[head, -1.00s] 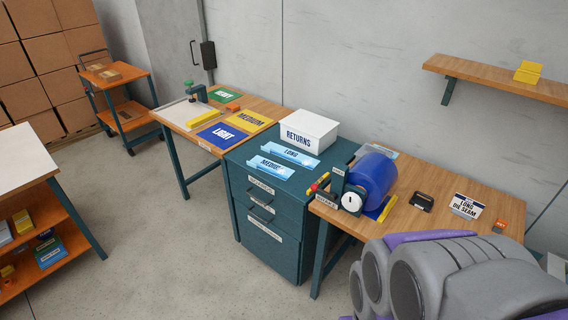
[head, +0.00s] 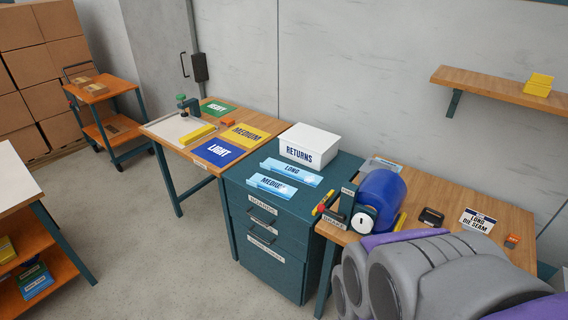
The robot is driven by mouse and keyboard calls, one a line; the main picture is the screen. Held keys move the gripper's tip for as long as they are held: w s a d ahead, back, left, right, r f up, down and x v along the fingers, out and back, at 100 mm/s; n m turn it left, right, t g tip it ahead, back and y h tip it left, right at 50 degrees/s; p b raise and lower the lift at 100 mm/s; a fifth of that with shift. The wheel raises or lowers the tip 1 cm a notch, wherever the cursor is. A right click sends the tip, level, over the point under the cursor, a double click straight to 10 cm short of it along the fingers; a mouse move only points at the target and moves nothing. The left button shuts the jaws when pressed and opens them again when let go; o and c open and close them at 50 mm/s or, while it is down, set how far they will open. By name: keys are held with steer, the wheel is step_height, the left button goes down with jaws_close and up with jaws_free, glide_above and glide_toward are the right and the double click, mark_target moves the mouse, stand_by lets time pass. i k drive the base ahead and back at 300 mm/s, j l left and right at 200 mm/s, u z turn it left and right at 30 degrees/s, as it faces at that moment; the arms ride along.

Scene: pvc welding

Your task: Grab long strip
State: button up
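The long strip (head: 291,172) is a light blue piece labelled LONG, lying on top of the teal drawer cabinet (head: 238,173) in front of the white RETURNS box. A second light blue piece, labelled MEDIUM (head: 272,186), lies nearer the cabinet's front edge, a little apart from it. Part of my grey and purple arm fills the lower right of the head view. My gripper is not visible, so its distance to the strip cannot be seen.
The white RETURNS box (head: 309,146) stands behind the strips. A blue cylindrical machine (head: 381,196) is on the right wooden table (head: 452,190). The left table (head: 255,114) holds green, yellow and blue mats. A wooden shelf (head: 495,88) is on the wall. Floor at left front is clear.

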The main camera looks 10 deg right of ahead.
mark_target(297, 173)
steer(key=i+j, duration=0.15)
steer(key=i, duration=0.5)
steer(key=i+j+z, duration=0.1)
steer(key=i, duration=0.5)
steer(key=i+j+z, duration=0.1)
steer(key=z, duration=1.15)
